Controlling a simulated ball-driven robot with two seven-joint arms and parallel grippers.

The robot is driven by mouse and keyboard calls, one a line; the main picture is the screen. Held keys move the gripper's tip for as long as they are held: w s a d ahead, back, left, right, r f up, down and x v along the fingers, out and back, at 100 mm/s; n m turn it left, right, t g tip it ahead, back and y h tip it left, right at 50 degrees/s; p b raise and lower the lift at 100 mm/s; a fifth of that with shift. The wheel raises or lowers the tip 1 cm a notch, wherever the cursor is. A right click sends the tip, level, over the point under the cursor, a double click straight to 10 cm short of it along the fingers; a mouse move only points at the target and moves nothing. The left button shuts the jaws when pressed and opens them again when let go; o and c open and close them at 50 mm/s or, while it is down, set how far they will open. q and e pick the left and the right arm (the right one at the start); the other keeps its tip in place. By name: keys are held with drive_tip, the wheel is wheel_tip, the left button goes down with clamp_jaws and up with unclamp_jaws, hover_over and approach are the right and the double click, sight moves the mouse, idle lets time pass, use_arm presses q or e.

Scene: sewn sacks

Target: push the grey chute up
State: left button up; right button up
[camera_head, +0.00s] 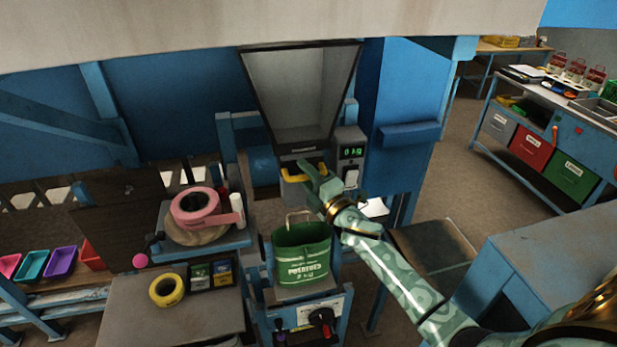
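The grey chute (291,191) hangs under the mouth of the large grey hopper (290,95), with a yellow handle (291,178) across its front. My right gripper (312,178) comes in from the lower right, and its green fingers overlap the right part of the handle in the picture. I cannot tell whether they touch it or how far they are apart. A green potato sack (302,255) stands upright below the chute, with its paper-like handles up. My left gripper is not in view.
A scale display reading 0 kg (351,152) is right of the chute. A control box (310,320) with a black knob sits under the sack.

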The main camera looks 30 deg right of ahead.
drive_tip(key=v, duration=1.6)
drive_tip(key=shift+s, duration=0.2)
drive_tip(key=s+d+f+m+g+h+b, duration=0.1)
drive_tip(key=s+f+m+g+b, duration=0.2)
drive_tip(key=f, duration=0.9)
drive_tip(key=s+d+f+m+g+h+b, duration=0.1)
drive_tip(key=s+f+m+g+h, duration=0.3)
drive_tip(key=f, duration=0.7)
drive_tip(key=s+d+f+m+g+y+b, duration=0.15)
drive_tip(key=f+m, duration=0.35)
drive_tip(key=f, duration=0.7)
drive_tip(key=s+a+f+m+g+b, duration=0.1)
drive_tip(key=s+a+f+g+b, duration=0.2)
drive_tip(key=s+f+b, duration=0.4)
drive_tip(key=s+a+f+m+g+b, duration=0.2)
drive_tip(key=s+f+b, duration=0.6)
drive_tip(key=s+f, duration=0.5)
drive_tip(key=s+a+f+m+g+b, duration=0.1)
drive_tip(key=s+a+f+g+b, duration=0.3)
drive_tip(key=f, duration=1.8)
drive_tip(key=s+g+b, duration=0.1)
drive_tip(key=s+b, duration=0.2)
drive_tip(key=s, duration=0.3)
drive_tip(key=shift+s+a+m+b, duration=0.2)
drive_tip(key=shift+s+m+b, duration=0.1)
drive_tip(key=shift+m+b, duration=0.1)
